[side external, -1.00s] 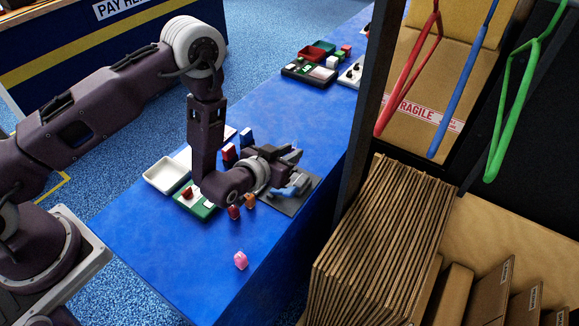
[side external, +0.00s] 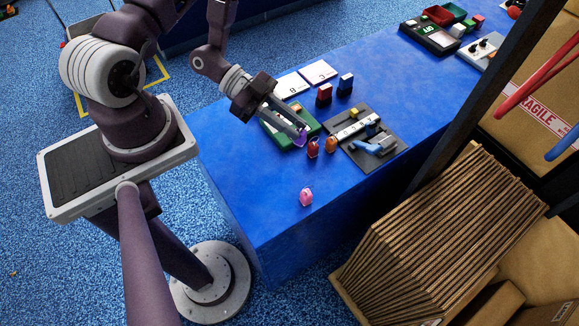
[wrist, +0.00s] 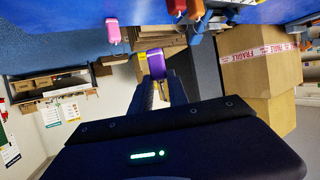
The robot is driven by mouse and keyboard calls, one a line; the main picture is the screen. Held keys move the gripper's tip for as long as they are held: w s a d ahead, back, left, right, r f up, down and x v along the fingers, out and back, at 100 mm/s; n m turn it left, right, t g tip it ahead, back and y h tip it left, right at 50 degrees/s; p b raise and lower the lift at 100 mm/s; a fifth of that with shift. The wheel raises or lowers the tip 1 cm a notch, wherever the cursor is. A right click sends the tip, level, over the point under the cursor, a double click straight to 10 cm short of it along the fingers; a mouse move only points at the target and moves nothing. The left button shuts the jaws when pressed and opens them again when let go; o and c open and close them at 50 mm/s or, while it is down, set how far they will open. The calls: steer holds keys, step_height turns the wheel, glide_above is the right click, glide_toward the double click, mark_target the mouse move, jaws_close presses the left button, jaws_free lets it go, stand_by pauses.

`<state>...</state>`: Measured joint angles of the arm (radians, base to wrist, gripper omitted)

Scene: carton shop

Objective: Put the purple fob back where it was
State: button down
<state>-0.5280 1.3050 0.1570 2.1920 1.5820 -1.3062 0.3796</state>
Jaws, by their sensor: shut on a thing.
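My gripper (side external: 292,126) is shut on the purple fob (side external: 301,137) and points down and to the right over the front part of the green tray (side external: 284,141). In the wrist view the purple fob (wrist: 157,66) sits between my two fingertips. It appears held above the table; the exact gap cannot be told. A red-orange fob (side external: 313,148) and an orange-brown fob (side external: 330,145) stand side by side just right of it. A pink fob (side external: 306,197) stands alone nearer the table's front. My gripper hides part of the green tray.
A grey mat (side external: 388,155) with a white strip, a blue piece and a yellow piece lies to the right. A red block (side external: 324,95) and a blue block (side external: 345,83) stand behind, beside white numbered cards (side external: 319,72). Blue table (side external: 250,195) around the pink fob is clear.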

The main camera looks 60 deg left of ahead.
steer(key=shift+m+g+h, duration=0.3)
steer(key=shift+m+g, duration=0.1)
steer(key=f, duration=0.3)
steer(key=s+f, duration=0.1)
steer(key=f, duration=0.2)
steer(key=s+f, duration=0.1)
steer(key=f, duration=0.2)
steer(key=shift+s+a+f, duration=0.2)
steer(key=shift+a+f, duration=0.05)
steer(key=shift+a, duration=0.05)
steer(key=c, duration=1.3)
jaws_free()
steer(key=shift+f, duration=0.15)
